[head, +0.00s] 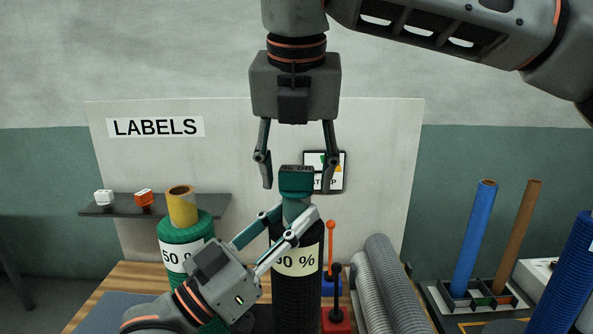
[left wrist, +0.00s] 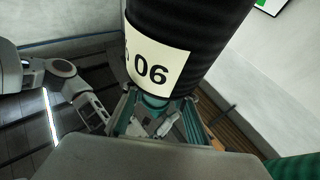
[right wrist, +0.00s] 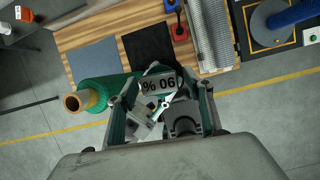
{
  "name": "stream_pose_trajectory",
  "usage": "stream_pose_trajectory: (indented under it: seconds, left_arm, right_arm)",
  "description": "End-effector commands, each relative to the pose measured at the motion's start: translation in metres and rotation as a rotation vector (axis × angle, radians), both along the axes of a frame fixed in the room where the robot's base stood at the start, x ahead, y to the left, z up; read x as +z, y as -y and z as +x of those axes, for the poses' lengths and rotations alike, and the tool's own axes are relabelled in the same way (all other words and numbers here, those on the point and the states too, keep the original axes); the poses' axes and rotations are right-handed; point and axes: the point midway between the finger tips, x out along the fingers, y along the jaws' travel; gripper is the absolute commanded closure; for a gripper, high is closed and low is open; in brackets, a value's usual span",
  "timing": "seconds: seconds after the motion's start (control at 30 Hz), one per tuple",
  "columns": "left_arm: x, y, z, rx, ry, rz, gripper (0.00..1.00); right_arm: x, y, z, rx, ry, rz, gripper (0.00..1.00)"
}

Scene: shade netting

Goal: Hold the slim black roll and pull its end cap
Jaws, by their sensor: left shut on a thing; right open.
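The slim black roll (head: 297,292), with a cream "90 %" label, is upright in the head view; its lower end is out of frame. Its teal end cap (head: 296,181) is on top. My left gripper (head: 291,214) is shut around the narrow teal neck just below the cap. The left wrist view shows the black roll (left wrist: 205,35) close by, with the fingers at its teal end. My right gripper (head: 296,186) points down from above, open, one finger on each side of the cap. The right wrist view shows the cap's label (right wrist: 160,84) between the fingers.
A green roll (head: 182,240) with a yellow tube stands left of the black roll. Grey ribbed rolls (head: 388,285) and red and blue blocks (head: 335,318) are to its right. A white board (head: 380,140) with a shelf (head: 110,207) stands behind. Blue and brown tubes (head: 476,240) stand farther right.

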Motion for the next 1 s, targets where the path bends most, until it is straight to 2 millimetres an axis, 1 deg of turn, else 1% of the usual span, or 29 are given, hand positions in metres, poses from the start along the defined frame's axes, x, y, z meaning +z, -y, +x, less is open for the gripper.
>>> stream_pose_trajectory:
  seconds: [0.07,0.17,0.2,0.27,0.57,1.0]
  left_arm:
    - [0.000,0.000,0.000,0.000,0.000,0.000,1.00]
    - [0.000,0.000,0.000,0.000,0.000,0.000,1.00]
    - [0.000,0.000,0.000,0.000,0.000,0.000,1.00]
    - [0.000,0.000,0.000,0.000,0.000,0.000,1.00]
    - [0.000,0.000,0.000,-0.001,0.000,0.000,1.00]
    - [-0.001,0.000,0.000,0.000,-0.001,0.002,1.00]
  right_arm:
    - [0.000,0.000,0.000,0.000,0.000,0.000,0.49]
    - [0.000,0.000,0.000,0.000,0.000,0.000,0.72]
    - [0.000,0.000,0.000,0.000,0.000,0.000,0.82]
    - [0.000,0.000,0.000,0.000,0.000,0.000,0.98]
    - [0.002,0.000,0.000,0.000,0.001,0.000,0.98]
    - [0.012,0.000,0.001,0.001,0.005,0.002,0.98]
